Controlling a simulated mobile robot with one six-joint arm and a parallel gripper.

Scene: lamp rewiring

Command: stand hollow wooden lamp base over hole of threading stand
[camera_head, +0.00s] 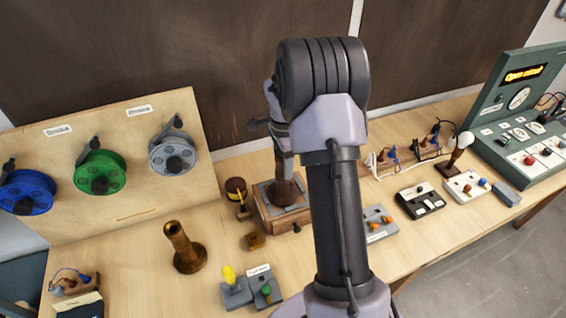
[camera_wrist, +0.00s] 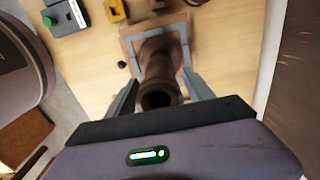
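The hollow dark brown wooden lamp base (camera_head: 285,189) stands upright on the threading stand (camera_head: 265,212), a wooden box with a grey top plate. In the wrist view the lamp base (camera_wrist: 160,72) shows its open top end toward me, and its wide foot rests within the grey frame of the threading stand (camera_wrist: 184,48). The stand's hole is hidden under the foot. My gripper (camera_wrist: 160,76) is around the neck from above, one finger on each side, with narrow gaps that look open. In the head view my arm covers the fingers.
A second brown hollow base (camera_head: 185,250) stands to the left on the table. A spool board (camera_head: 130,205) with blue, green and grey spools is behind it. Small switches (camera_head: 250,288) lie in front. A grey test panel (camera_head: 520,110) and wired parts are at right.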

